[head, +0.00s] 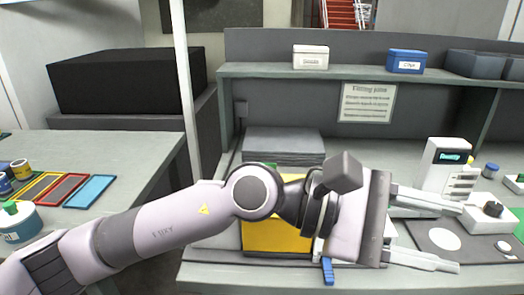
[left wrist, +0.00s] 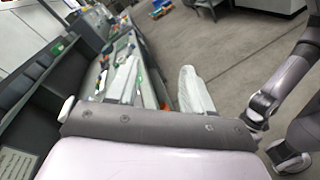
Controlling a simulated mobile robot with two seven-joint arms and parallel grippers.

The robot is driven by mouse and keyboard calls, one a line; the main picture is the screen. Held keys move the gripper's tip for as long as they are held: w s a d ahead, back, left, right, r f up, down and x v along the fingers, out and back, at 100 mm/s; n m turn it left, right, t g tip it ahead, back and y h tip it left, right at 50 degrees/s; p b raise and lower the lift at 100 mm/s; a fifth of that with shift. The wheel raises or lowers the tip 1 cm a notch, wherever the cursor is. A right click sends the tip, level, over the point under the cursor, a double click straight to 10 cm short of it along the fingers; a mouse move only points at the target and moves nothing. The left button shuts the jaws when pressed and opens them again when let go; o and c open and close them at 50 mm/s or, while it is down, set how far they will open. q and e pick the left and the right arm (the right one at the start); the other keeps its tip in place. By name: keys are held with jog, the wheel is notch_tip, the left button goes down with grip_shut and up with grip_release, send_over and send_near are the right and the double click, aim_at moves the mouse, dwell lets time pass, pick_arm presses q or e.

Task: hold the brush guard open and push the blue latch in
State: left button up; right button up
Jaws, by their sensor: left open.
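My left arm reaches across the head view, and my left gripper (head: 458,238) is open and empty, its two fingers apart above the right part of the bench. It also shows open in the left wrist view (left wrist: 160,62). A blue piece (head: 327,270), which looks like the latch, shows at the bench front below my left wrist. A yellow box-like part (head: 262,238) stands beside it, mostly hidden by my arm. I cannot make out the brush guard with certainty; it may be behind my arm. My right gripper is not seen.
A white device with a small display (head: 446,160) and a white box with a black knob (head: 490,212) stand near my left fingers. A shelf (head: 260,71) holds a white box (head: 311,57) and a blue box (head: 406,61). Coloured trays (head: 90,190) lie on the left table.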

pick_arm(q)
jog(key=w+a+f+m+t+y, duration=0.5)
jog(key=w+a+f+m+y, duration=0.15)
jog(key=w+y, duration=0.35)
jog(key=w+a+r+t+y, duration=0.5)
jog(key=w+a+y, duration=0.3)
jog(key=a, duration=0.4)
jog(key=shift+m+h, duration=0.45)
jog(key=shift+h, duration=0.35)
jog(key=b+x, duration=0.2)
jog(key=x, duration=0.5)
jog(key=shift+w+f+b, duration=0.15)
jog(key=shift+w+b, duration=0.2)
jog(key=shift+w, duration=0.1)
jog(key=shift+w+f, duration=0.3)
jog(key=shift+f, duration=0.15)
jog(key=shift+w+f, duration=0.15)
jog(key=shift+f, duration=0.05)
